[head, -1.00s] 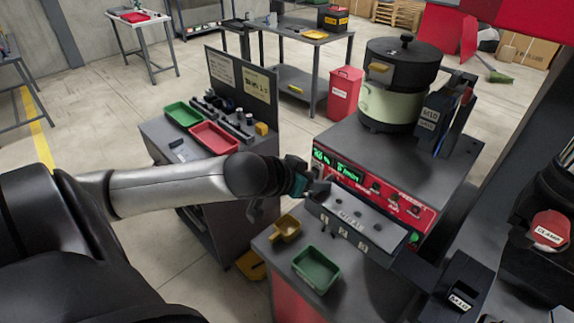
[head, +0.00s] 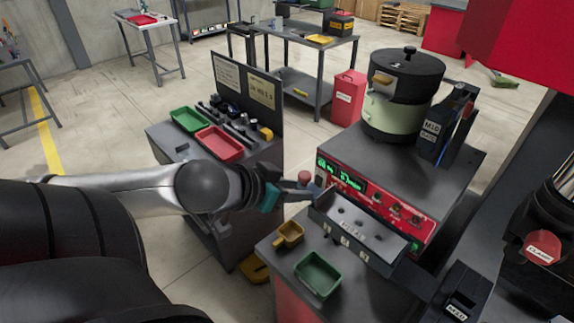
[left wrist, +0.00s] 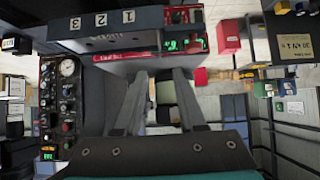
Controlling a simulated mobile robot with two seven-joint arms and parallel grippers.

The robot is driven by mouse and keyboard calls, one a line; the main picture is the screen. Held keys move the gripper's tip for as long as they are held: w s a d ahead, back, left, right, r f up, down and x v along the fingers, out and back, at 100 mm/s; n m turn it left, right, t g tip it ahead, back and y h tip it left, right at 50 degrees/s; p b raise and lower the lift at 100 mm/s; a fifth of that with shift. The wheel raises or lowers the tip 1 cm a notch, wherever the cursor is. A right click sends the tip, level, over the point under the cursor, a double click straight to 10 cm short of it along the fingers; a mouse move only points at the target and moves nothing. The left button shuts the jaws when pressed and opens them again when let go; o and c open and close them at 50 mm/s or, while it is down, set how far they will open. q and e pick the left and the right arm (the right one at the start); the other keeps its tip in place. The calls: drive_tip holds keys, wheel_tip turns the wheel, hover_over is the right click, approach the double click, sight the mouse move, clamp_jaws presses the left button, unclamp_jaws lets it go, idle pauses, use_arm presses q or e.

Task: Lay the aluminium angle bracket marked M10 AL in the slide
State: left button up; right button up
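A dark grey trough (head: 362,228), perhaps the slide, has several round spots and a white label, too small to read surely; tags 1, 2 and 3 are on its front. It also shows upside down in the left wrist view (left wrist: 105,38). My left gripper (head: 308,190) is just off the trough's left end, pointing right. In the left wrist view its two fingers (left wrist: 160,88) stand apart with nothing seen between them. I cannot pick out the aluminium angle bracket in either view. My right gripper is not in view.
A red control panel (head: 385,200) stands behind the trough, with a red knob (head: 304,177) by my gripper. A bowl feeder (head: 392,115) is behind. Green (head: 318,274) and yellow (head: 290,234) bins are in front. A red tray (head: 219,143) is on the left cabinet.

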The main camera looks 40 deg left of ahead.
use_arm(q)
drive_tip(key=shift+p+v, duration=0.75)
drive_tip(key=shift+v, duration=0.5)
drive_tip(key=shift+f, duration=0.1)
